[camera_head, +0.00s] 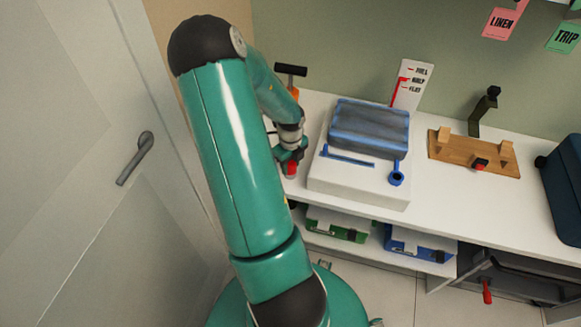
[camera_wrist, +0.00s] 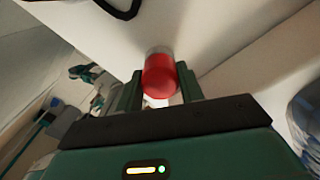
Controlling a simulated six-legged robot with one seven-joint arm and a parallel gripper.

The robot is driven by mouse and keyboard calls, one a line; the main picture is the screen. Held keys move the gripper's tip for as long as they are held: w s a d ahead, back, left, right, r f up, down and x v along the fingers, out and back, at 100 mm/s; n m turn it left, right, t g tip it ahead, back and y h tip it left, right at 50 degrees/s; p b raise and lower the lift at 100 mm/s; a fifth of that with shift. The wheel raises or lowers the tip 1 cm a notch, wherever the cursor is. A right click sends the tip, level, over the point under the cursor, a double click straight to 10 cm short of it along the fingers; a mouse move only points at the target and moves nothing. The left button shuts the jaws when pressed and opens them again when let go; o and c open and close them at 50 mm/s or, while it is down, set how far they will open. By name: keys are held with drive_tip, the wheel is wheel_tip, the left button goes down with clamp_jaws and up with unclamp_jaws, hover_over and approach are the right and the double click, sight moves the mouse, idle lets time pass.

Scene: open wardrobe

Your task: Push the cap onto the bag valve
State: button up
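The red cap (camera_wrist: 160,77) sits between the two fingers of my gripper (camera_wrist: 160,90) in the wrist view, with both fingers against its sides; its far end is grey. In the head view the cap (camera_head: 291,169) shows below my gripper (camera_head: 290,157), left of the white block. I cannot tell whether it touches the white top. The blue-grey striped bag (camera_head: 368,128) lies on the white block (camera_head: 358,189). The blue ring-shaped valve (camera_head: 396,177) is at the block's front right, apart from my gripper.
A blue strip (camera_head: 347,155) lies before the bag. A gauge card (camera_head: 411,84) stands behind it. A wooden rack (camera_head: 474,155) is right, and a dark blue case (camera_head: 565,185) far right. Green (camera_head: 337,225) and blue (camera_head: 418,245) bins sit below. A door (camera_head: 90,150) is left.

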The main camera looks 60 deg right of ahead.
drive_tip(key=c, duration=0.4)
drive_tip(key=o, duration=0.5)
drive_tip(key=c, duration=0.5)
drive_tip(key=shift+c, duration=0.2)
drive_tip(key=shift+r, duration=1.3)
drive_tip(key=shift+r, duration=1.95)
